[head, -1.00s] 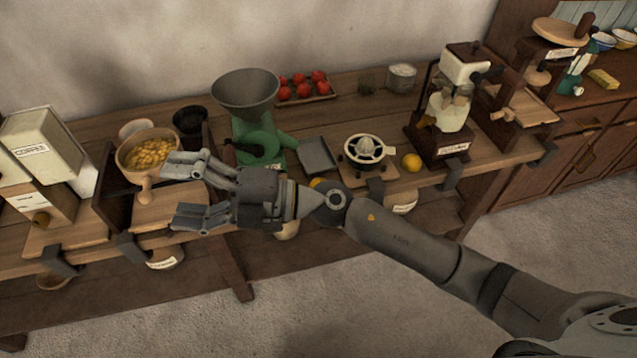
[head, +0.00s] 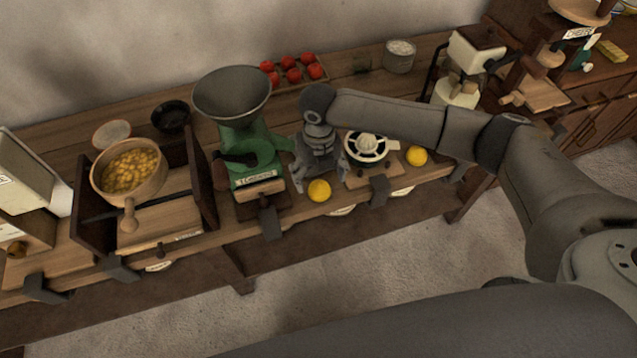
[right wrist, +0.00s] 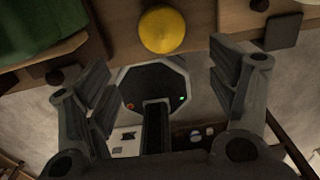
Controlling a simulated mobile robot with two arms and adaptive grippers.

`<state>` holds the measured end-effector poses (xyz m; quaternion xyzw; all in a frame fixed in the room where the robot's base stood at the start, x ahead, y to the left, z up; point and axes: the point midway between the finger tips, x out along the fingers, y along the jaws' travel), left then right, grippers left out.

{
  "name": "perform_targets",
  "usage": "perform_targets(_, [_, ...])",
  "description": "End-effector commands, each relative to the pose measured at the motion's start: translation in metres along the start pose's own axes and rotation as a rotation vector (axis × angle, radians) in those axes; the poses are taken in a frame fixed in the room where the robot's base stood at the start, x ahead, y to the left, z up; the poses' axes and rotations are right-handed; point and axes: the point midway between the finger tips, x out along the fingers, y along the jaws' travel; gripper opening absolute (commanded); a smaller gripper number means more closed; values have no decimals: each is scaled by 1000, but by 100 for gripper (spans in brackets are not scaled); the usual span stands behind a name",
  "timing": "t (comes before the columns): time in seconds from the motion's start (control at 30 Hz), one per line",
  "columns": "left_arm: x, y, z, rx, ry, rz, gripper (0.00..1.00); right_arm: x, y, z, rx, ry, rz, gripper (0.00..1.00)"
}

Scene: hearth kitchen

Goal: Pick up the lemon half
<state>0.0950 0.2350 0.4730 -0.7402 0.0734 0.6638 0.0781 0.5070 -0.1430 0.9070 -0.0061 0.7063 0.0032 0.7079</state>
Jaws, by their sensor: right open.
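A yellow lemon half (head: 319,190) sits near the front edge of the wooden counter, between the green grinder and the juicer. It also shows at the top of the right wrist view (right wrist: 163,30). A second yellow lemon piece (head: 416,155) lies to the right of the juicer. My right gripper (head: 320,178) is open above the counter, its fingers pointing down around the near lemon half. In the right wrist view my right gripper (right wrist: 158,62) has its fingers spread, with the lemon half ahead of the gap. Nothing is held. My left gripper is not in view.
The green grinder (head: 245,150) stands close to the left of the gripper. The white juicer (head: 367,146) stands close to the right. A tray of red tomatoes (head: 292,70) is behind. A wooden bowl of yellow pieces (head: 129,170) is farther left.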

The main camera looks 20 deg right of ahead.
Motion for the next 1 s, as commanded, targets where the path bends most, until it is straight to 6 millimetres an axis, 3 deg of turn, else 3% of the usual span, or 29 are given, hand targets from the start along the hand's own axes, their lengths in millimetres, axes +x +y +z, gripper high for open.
perform_targets(0.1, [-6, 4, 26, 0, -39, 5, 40, 13, 0, 0, 1, 1, 1, 79])
perform_targets(0.2, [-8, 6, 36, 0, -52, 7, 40, 19, 0, 0, 0, 0, 1, 79])
perform_targets(0.33, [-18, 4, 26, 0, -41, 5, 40, 31, -3, -1, 0, 2, 1, 79])
perform_targets(0.57, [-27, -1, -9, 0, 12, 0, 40, 63, -6, 1, 0, 0, 3, 79])
perform_targets(0.9, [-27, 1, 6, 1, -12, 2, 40, 71, -6, 1, -1, -1, 3, 79])
perform_targets(1.0, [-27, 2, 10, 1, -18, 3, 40, 71, -6, 1, -1, -1, 3, 67])
